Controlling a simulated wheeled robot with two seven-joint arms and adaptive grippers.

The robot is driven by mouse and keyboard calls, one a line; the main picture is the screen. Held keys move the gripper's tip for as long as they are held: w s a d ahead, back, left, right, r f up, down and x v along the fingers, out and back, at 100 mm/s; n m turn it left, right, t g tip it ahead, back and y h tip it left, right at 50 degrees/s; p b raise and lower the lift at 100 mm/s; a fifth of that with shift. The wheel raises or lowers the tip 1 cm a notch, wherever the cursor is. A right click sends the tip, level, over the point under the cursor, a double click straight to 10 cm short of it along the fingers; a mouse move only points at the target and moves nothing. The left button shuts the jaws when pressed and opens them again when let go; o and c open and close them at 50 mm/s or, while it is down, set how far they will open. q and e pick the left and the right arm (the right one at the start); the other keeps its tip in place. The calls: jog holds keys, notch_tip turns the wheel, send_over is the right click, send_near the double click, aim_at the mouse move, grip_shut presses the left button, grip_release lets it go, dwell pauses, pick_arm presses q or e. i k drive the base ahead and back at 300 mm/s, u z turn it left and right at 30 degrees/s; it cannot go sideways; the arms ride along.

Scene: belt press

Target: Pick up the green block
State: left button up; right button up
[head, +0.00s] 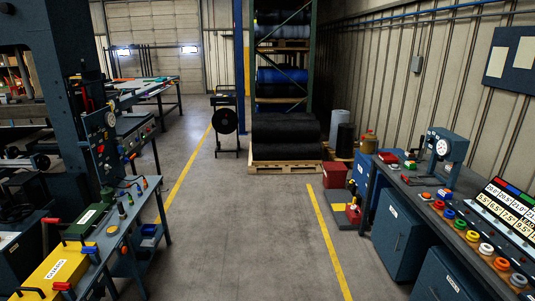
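A dark green box-like piece with a pale label (84,222) sits on the left bench, behind a yellow labelled box (55,268). A small bright green piece (410,165) lies at the far end of the right bench, beside a red and white piece (388,157). I cannot tell which of these is the green block. Neither of my grippers is in view.
The left bench (112,243) stands beside a large dark press (62,75). The right bench (392,185) carries a dial gauge stand (445,152) and several coloured rings. Black rolls (285,130) sit on a pallet (285,167) at the back. The middle floor (245,225) is clear.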

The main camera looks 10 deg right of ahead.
aim_at(409, 165)
jog(key=z, duration=0.05)
jog(key=i, duration=1.9)
jog(key=z, duration=0.3)
jog(key=i, duration=1.95)
jog(key=z, duration=0.95)
jog(key=i, duration=2.15)
jog(key=z, duration=0.65)
